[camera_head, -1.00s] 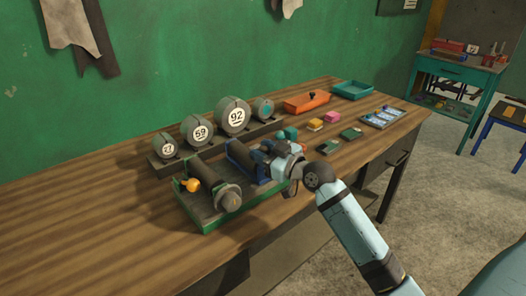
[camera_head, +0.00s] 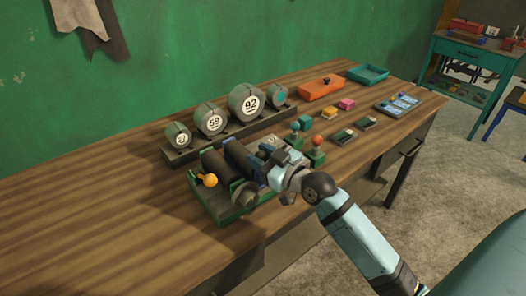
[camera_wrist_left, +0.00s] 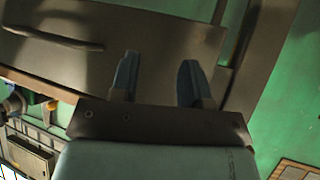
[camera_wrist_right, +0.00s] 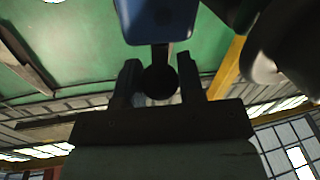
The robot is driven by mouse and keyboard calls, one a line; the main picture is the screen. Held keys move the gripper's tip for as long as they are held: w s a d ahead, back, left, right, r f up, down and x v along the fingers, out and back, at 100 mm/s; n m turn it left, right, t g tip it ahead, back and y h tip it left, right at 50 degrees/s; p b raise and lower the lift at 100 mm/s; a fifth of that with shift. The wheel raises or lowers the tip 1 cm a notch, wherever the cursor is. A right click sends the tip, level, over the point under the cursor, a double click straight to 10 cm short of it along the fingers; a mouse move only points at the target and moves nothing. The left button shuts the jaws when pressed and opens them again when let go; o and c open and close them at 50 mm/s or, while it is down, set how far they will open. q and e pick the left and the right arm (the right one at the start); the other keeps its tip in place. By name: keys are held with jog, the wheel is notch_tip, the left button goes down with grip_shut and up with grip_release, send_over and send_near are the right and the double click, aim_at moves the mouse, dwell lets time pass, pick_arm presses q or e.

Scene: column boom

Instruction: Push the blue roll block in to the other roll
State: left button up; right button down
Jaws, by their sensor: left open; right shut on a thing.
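The blue roll block (camera_head: 262,172) sits on the green-edged base (camera_head: 213,207), close beside the other dark roll (camera_head: 221,170). Whether the two rolls touch is hard to tell. My right gripper (camera_head: 272,164) is at the block's right side and covers part of it. In the right wrist view the blue block (camera_wrist_right: 158,22) is above my right gripper (camera_wrist_right: 160,75), which is shut on a dark round knob (camera_wrist_right: 159,82) below the block. My left gripper (camera_wrist_left: 157,75) is open and empty in its wrist view, by the bench's dark side; it is not in the head view.
A yellow-orange knob (camera_head: 208,180) is at the base's left. Behind stands a rack of numbered grey cylinders (camera_head: 212,119). Small coloured blocks, an orange tray (camera_head: 321,90) and a teal tray (camera_head: 368,74) are to the right. The bench's left side is clear.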

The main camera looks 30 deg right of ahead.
jog(key=c, duration=1)
grip_release()
jog(key=shift+o, duration=1.2)
pick_arm(q)
jog(key=shift+r, duration=0.2)
jog(key=shift+w+a, duration=0.1)
jog(key=shift+w+b, duration=0.1)
jog(key=shift+b, duration=0.3)
pick_arm(e)
jog(key=v, duration=1.4)
pick_arm(q)
jog(key=shift+f, duration=0.15)
